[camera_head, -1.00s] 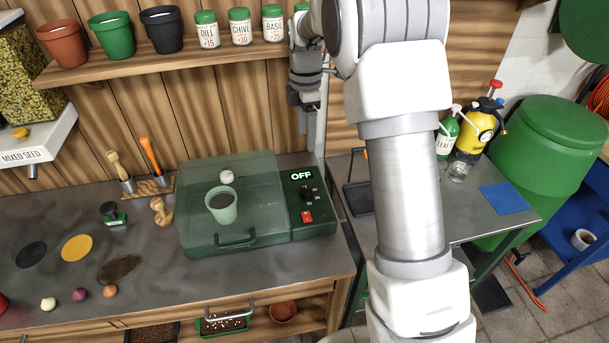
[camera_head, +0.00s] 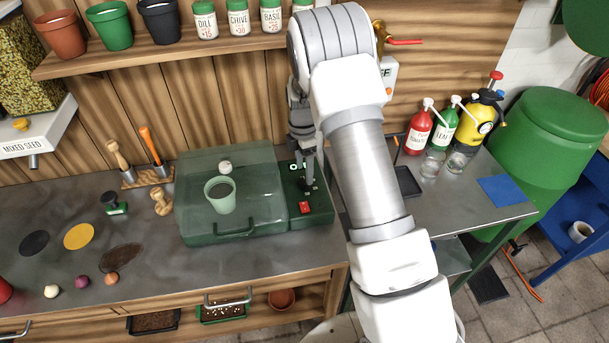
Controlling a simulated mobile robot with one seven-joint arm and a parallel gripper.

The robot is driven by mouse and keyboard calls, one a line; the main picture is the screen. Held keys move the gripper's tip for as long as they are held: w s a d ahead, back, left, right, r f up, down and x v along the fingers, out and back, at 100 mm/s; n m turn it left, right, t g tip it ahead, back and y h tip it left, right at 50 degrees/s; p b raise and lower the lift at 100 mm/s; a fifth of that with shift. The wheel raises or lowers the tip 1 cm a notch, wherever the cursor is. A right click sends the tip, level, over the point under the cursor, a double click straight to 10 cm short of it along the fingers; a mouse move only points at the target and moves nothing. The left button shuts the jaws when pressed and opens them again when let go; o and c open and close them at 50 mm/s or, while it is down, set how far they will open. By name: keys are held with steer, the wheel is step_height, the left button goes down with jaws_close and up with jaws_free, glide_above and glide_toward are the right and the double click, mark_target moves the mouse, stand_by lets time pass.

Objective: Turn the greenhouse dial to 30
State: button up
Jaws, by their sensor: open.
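The greenhouse (camera_head: 262,208) is a clear green lidded box on the workbench, with its lid shut and a green pot (camera_head: 220,196) inside. Its dark green control panel (camera_head: 320,208) is on the right side. The panel carries a lit display (camera_head: 296,167), now partly covered by my gripper, and a red switch (camera_head: 305,207). The black dial (camera_head: 308,187) is just below my gripper's fingertips and is partly hidden. My gripper (camera_head: 309,178) points down over the dial with its jaws open. I cannot tell whether the fingers touch the dial.
A shelf with pots and seed jars (camera_head: 238,18) runs above the bench. Hand tools (camera_head: 152,150) and a stamp (camera_head: 114,203) are left of the greenhouse. Spray bottles (camera_head: 420,127) and a yellow sprayer (camera_head: 478,125) stand on the right table.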

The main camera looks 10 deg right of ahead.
steer(key=shift+s+f, duration=0.1)
steer(key=shift+f, duration=1.7)
jaws_close()
